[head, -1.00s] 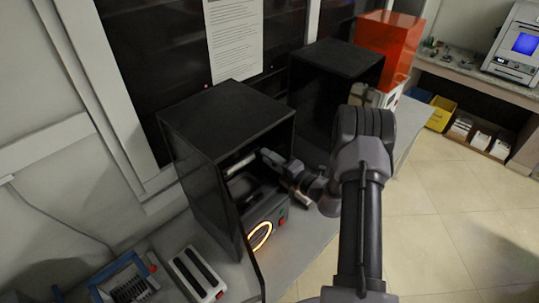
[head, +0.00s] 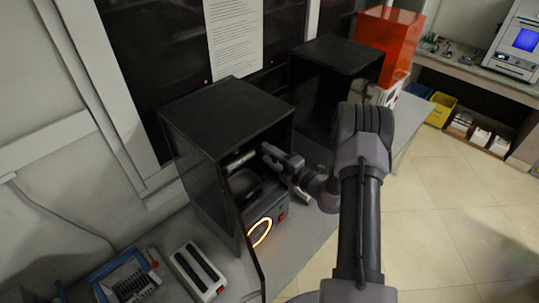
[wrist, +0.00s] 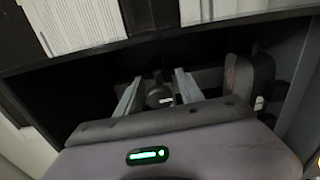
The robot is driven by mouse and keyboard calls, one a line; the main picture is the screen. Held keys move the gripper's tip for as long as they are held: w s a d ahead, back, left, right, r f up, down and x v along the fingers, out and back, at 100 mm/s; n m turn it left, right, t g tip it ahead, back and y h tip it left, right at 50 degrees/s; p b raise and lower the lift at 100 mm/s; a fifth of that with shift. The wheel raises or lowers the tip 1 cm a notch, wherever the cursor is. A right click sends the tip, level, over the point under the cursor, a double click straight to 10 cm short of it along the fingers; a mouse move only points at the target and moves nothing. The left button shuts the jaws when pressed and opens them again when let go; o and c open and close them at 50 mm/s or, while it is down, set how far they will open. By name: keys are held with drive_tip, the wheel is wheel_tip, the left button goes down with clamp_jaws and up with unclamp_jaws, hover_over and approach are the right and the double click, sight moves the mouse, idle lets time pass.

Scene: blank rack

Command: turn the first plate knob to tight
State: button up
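My gripper (head: 280,160) reaches into the open front of a black cabinet (head: 228,108) in the head view. In the wrist view, its two pale fingers (wrist: 159,84) are apart, with a dark rounded knob-like part (wrist: 159,96) showing between them. A small white mark is on that part. I cannot tell whether the fingers touch it, nor whether it is the first plate knob. Its setting is not readable. The cabinet's inside is dark and partly hidden by my gripper.
Below the cabinet opening is a glowing orange ring (head: 260,232) with green and red buttons beside it. A second black cabinet (head: 338,62) and an orange box (head: 390,40) stand behind. A white-and-black rack (head: 197,271) and a blue-framed tray (head: 127,281) lie on the bench at left.

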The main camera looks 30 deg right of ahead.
drive_tip(key=v, duration=1.7)
drive_tip(key=shift+s+b, duration=0.2)
drive_tip(key=shift+b, duration=0.25)
